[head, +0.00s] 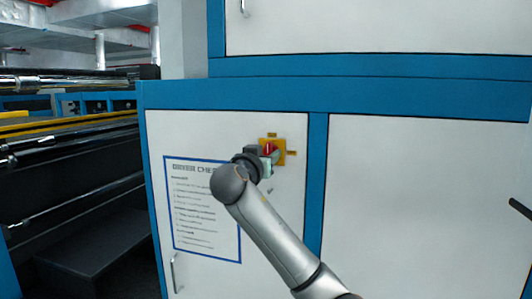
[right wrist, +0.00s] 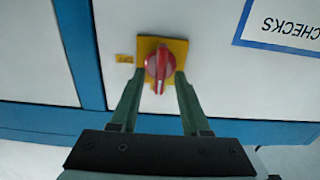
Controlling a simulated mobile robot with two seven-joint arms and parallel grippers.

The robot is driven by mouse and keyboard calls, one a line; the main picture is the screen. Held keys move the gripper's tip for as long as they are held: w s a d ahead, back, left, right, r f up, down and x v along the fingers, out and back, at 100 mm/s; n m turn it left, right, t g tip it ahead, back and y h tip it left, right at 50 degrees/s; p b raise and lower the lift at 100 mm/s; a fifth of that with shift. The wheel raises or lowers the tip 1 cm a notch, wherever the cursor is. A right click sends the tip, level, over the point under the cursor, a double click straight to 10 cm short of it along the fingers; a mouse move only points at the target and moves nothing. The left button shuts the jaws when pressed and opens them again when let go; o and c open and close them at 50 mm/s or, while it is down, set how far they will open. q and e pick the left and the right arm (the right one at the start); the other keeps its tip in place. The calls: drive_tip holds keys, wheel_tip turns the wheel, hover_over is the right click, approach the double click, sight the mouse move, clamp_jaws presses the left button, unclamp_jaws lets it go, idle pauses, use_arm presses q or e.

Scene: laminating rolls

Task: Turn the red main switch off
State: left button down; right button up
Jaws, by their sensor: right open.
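The red main switch (head: 268,148) sits on a yellow plate (head: 281,143) on the white cabinet door. In the right wrist view the red knob (right wrist: 160,65) stands on its yellow plate (right wrist: 178,46), its raised grip running roughly up and down in the picture. My right gripper (head: 267,160) is at the switch, and its own parts partly hide the knob in the head view. In the right wrist view my right gripper (right wrist: 158,78) is open, with one finger on each side of the knob's lower part. I cannot tell whether the fingers touch it. My left gripper is not in view.
A blue-framed check sheet (head: 205,215) is on the same door, left of the switch. A door handle (head: 173,272) is at the lower left. Blue cabinet frame (head: 316,180) runs right of the switch. Roller machinery (head: 75,135) stands at the far left.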

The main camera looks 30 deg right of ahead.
clamp_jaws()
idle(0.3)
idle(0.3)
